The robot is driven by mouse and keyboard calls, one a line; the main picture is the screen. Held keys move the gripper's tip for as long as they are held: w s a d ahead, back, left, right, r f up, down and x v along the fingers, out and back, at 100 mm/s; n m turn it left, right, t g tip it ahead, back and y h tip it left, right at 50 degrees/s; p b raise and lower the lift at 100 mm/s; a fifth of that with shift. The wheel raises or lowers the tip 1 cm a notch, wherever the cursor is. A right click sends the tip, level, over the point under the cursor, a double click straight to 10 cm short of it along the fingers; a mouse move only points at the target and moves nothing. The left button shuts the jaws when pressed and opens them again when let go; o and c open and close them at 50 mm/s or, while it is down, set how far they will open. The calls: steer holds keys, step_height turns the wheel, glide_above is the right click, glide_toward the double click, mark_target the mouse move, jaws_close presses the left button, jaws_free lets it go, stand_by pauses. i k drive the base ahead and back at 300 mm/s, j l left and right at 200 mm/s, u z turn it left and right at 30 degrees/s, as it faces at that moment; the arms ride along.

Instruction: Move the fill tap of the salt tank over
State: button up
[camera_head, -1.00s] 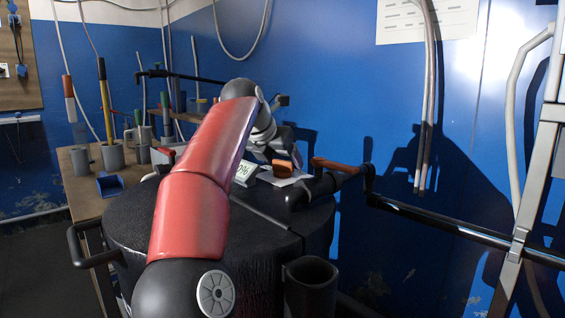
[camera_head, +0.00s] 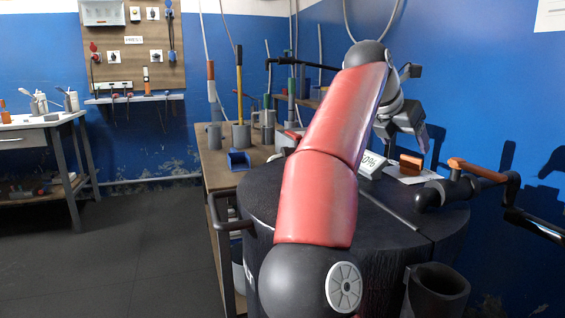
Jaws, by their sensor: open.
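The salt tank is a wide black drum (camera_head: 390,235) with a flat lid, right of the middle. The fill tap (camera_head: 440,193) is a black pipe fitting at the right of its lid, with an orange-brown lever (camera_head: 477,170) pointing right toward a black wall pipe. My gripper (camera_head: 418,142) is open and empty above the back of the lid, left of and above the tap, clear of it. My red arm hides part of the lid and tank.
An orange block (camera_head: 411,162) on a white sheet and a small white display (camera_head: 371,162) lie at the lid's back. A wooden bench (camera_head: 218,170) with pots and a blue tray (camera_head: 238,160) stands left. A black cup-like holder (camera_head: 437,290) is in front. The floor at left is clear.

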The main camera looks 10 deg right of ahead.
mark_target(475, 169)
steer(key=k+l, duration=0.75)
steer(key=k, duration=0.1)
